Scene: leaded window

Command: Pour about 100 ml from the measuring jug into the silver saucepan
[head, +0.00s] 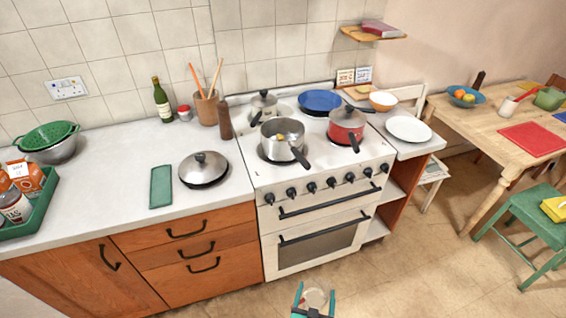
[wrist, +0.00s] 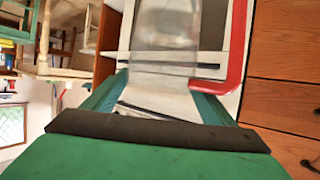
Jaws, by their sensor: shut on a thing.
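My gripper (head: 314,300) is low on the floor side of the cooker, at the bottom edge of the head view. Its teal fingers are shut on the clear measuring jug (head: 316,297). In the wrist view the see-through jug (wrist: 165,45) sits between the fingers, with its red handle (wrist: 236,60) at the right. I cannot tell the liquid level. The silver saucepan (head: 283,147) stands uncovered on the front left of the hob, apart from the gripper and higher up. Its dark handle points toward the front right, and something yellowish shows inside.
A wooden pepper mill (head: 225,121) and a lidded pan (head: 204,168) stand to the left. Floor in front is clear.

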